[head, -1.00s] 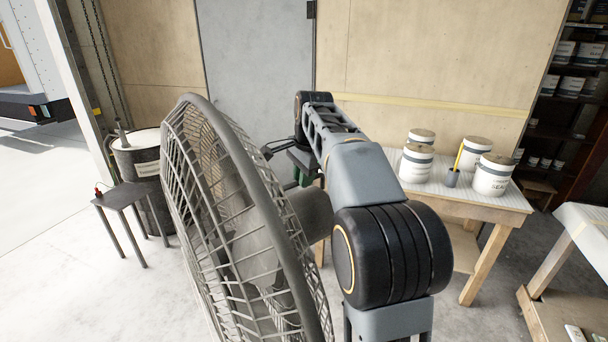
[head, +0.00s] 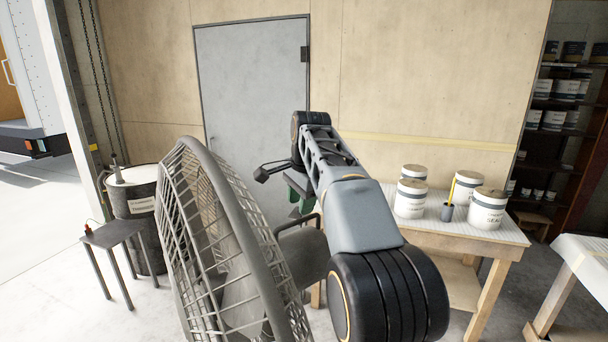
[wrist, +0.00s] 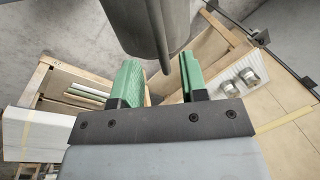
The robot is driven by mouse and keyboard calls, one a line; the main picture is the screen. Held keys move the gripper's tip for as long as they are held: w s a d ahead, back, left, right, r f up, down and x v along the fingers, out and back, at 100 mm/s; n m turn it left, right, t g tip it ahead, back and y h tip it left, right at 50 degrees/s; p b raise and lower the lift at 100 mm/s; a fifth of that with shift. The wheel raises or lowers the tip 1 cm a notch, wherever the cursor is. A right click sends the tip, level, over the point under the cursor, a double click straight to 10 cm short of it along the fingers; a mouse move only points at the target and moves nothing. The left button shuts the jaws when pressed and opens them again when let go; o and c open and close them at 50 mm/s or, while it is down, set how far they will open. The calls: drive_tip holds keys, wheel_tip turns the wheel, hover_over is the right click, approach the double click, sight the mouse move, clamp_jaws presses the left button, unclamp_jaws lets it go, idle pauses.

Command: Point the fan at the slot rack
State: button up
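The fan (head: 205,240) has a large grey wire cage and stands close in front of me, facing left in the head view. Its motor housing (head: 305,260) and a bar handle (head: 300,221) show behind the cage, to the right. My gripper (head: 302,200) has green fingers and is just above the handle. In the wrist view my gripper (wrist: 160,78) is open. The grey housing (wrist: 150,28) and a thin bar (wrist: 184,50) reach toward the gap between the fingers; I cannot tell whether they touch. I cannot pick out the slot rack with certainty.
A wooden bench (head: 470,235) with white tubs (head: 487,208) stands right of my arm. A drum (head: 140,205) and small table (head: 113,237) stand at left. A wooden cart holding strips (wrist: 85,95) shows in the wrist view. Floor is clear between drum and fan.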

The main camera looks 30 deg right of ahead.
wheel_tip(320, 180, up, 9)
drive_tip(key=s+p, duration=0.1)
drive_tip(key=p, duration=0.1)
drive_tip(key=shift+s+d, duration=0.15)
drive_tip(key=shift+s, duration=0.2)
drive_tip(key=shift+f, duration=0.1)
